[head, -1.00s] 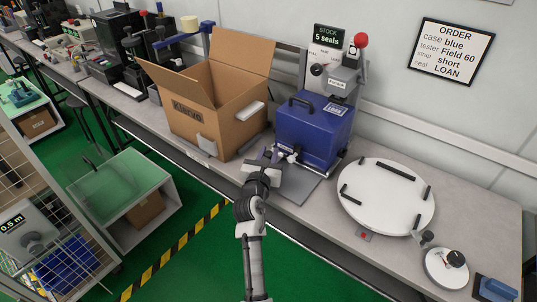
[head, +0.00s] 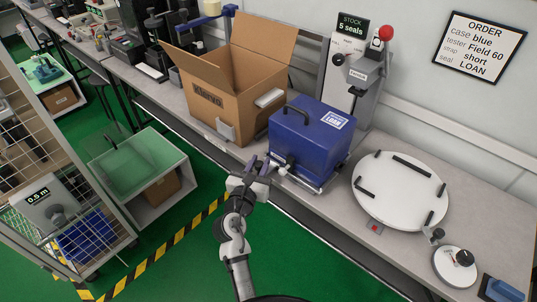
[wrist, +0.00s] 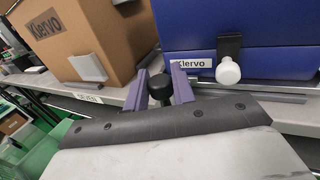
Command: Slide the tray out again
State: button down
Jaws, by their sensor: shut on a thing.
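The blue case (head: 308,142) with a black top handle and a LOAN label sits on the tray, in front of the grey seal press (head: 352,85). Only a thin pale edge of the tray (head: 322,189) shows under the case's front. My gripper (head: 262,166) is at the bench's front edge, left of the case's near corner. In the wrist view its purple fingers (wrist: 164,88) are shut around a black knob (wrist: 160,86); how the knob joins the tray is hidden. A white knob (wrist: 228,71) on the case's front is apart from the fingers, to their right.
An open cardboard box (head: 225,100) stands close left of the case. A white round turntable (head: 400,190) with black bars lies to the right, with a small white disc (head: 455,266) beyond. A wire-mesh cage (head: 65,215) stands at lower left.

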jog(key=shift+s+a+f, duration=0.15)
jog(key=c, duration=1.2)
grip_release()
jog(key=shift+s, duration=0.15)
